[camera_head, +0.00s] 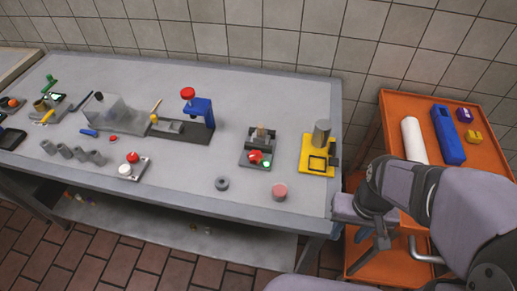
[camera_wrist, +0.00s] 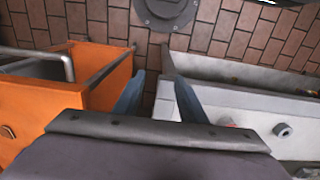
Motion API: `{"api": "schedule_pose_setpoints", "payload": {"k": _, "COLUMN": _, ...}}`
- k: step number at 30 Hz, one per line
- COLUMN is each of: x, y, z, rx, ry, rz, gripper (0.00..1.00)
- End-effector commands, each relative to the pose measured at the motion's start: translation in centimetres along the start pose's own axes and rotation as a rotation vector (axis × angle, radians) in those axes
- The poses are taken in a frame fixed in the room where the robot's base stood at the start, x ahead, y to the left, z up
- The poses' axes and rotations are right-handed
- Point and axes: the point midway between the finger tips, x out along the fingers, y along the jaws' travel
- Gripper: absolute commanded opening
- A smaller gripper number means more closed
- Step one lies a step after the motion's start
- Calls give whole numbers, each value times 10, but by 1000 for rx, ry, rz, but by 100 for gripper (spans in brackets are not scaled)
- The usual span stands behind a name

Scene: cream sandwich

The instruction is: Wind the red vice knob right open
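The vice (camera_head: 258,145) is a dark grey block on a base plate, right of the middle of the bench in the head view. Its red knob (camera_head: 255,157) faces the front of the bench, with a small green light beside it. How far the jaws stand apart is too small to tell; a brownish piece (camera_head: 261,132) shows at its top. My gripper (camera_head: 364,243) hangs beyond the bench's right end, by the orange cart, well apart from the vice. In the wrist view its two bluish fingers (camera_wrist: 158,94) stand apart with nothing between them.
A yellow fixture (camera_head: 308,167) with a grey cylinder stands between the vice and my gripper. A grey ring (camera_head: 222,184) and a pink-red round piece (camera_head: 280,192) lie in front. A blue press (camera_head: 201,110) stands left. The orange cart (camera_head: 398,107) is close to my arm.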

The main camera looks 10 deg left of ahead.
Motion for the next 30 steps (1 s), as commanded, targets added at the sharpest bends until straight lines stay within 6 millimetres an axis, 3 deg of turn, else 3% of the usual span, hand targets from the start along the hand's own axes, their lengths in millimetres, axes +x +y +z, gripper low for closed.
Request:
{"api": "schedule_pose_setpoints", "payload": {"k": 13, "x": 0, "y": 0, "z": 0, "rx": 0, "ry": 0, "rz": 0, "gripper": 38}}
{"api": "schedule_pose_setpoints", "payload": {"k": 15, "x": 0, "y": 0, "z": 0, "rx": 0, "ry": 0, "rz": 0, "gripper": 43}}
{"api": "schedule_pose_setpoints", "payload": {"k": 20, "x": -6, "y": -4, "z": -10, "rx": 19, "ry": -1, "rz": 0, "gripper": 43}}
{"api": "schedule_pose_setpoints", "payload": {"k": 26, "x": -27, "y": -28, "z": -56, "rx": 124, "ry": -1, "rz": 0, "gripper": 43}}
{"api": "schedule_pose_setpoints", "payload": {"k": 30, "x": -45, "y": -66, "z": -104, "rx": 249, "ry": -3, "rz": 1, "gripper": 43}}
